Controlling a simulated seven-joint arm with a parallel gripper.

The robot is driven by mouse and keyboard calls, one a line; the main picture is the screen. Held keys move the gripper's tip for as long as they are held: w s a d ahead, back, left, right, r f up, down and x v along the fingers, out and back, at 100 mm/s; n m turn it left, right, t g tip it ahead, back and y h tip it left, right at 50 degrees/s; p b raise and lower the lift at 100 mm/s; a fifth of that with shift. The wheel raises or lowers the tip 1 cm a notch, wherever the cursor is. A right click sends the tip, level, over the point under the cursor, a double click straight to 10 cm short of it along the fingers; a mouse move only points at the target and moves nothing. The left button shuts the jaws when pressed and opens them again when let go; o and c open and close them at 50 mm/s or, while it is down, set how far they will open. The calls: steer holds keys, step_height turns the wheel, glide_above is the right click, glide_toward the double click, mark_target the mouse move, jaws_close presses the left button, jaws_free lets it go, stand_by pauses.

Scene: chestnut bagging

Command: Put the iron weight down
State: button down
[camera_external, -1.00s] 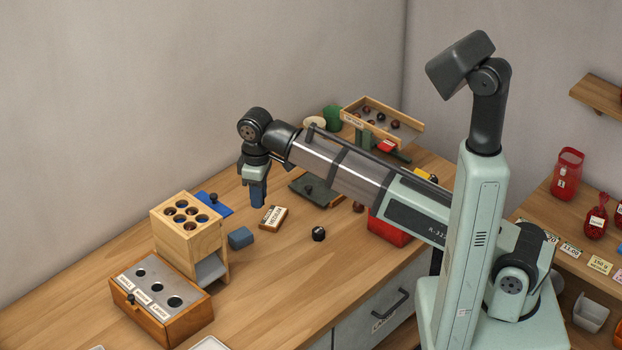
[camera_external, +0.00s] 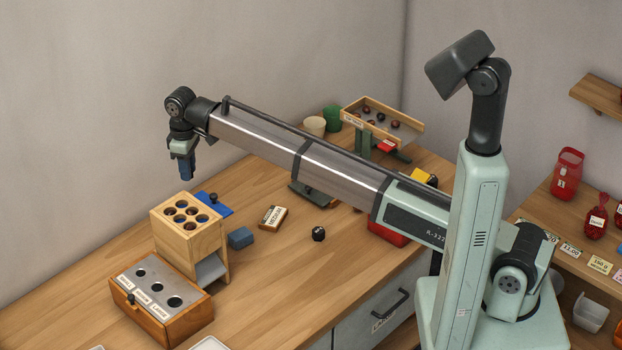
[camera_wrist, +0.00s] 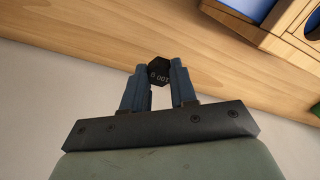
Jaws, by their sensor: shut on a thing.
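My gripper (camera_external: 187,170) is raised at the back left of the table, above and behind the wooden block with holes. In the external view I cannot make out this weight between the fingers. Another dark weight-like piece (camera_external: 318,234) stands on the table right of the blue block.
The wooden block with holes (camera_external: 165,232) stands left, with a blue plate (camera_external: 222,210) behind it. A sorting box (camera_external: 180,330), a blue block (camera_external: 241,238) and a "MEDIUM" box (camera_external: 273,218) are nearby. A bare strip of table (camera_wrist: 120,45) lies beyond the fingers.

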step_height(320, 180, down, 19)
steer(key=shift+s+d+f, duration=0.1)
steer(key=shift+f, duration=0.1)
stand_by(0.7)
steer(key=shift+f, duration=0.1)
steer(key=c, duration=0.9)
jaws_free()
step_height(320, 180, up, 12)
